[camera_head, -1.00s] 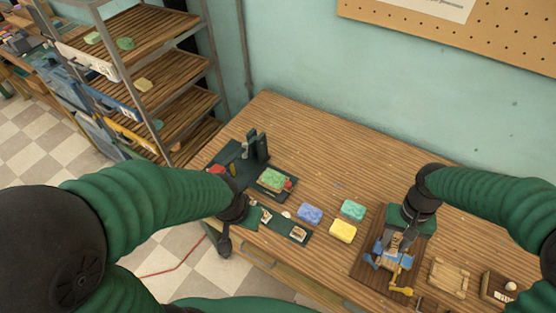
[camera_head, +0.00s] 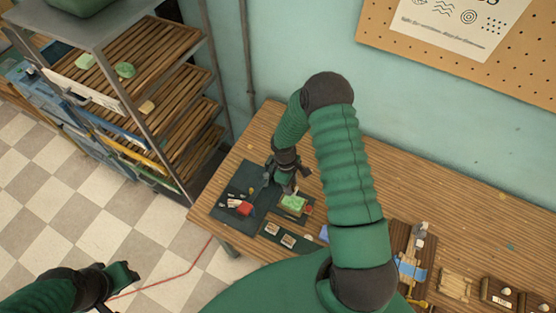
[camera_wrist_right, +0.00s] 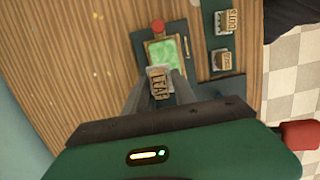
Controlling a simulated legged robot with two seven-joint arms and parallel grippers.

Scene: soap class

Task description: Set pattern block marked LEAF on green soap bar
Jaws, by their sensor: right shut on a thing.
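My right gripper (camera_head: 290,190) is over the dark mat at the left of the bench, shut on the pattern block. In the right wrist view the block marked LEAF (camera_wrist_right: 159,83) is between the fingers, its lettering facing the camera. The green soap bar (camera_head: 293,203) is just beside the gripper in the head view. In the wrist view the soap bar (camera_wrist_right: 168,49) lies in a tray, and the block overlaps its near end. I cannot tell whether they touch. My left gripper (camera_head: 118,275) is away from the bench at lower left; its jaws are unclear.
Two other marked blocks (camera_wrist_right: 226,20) (camera_wrist_right: 221,60) sit on a dark strip beside the soap. A red knob (camera_wrist_right: 157,26) is at the soap's far end. A red item (camera_head: 240,208) lies on the mat. A shelf rack (camera_head: 150,75) stands left. My right arm hides mid-bench.

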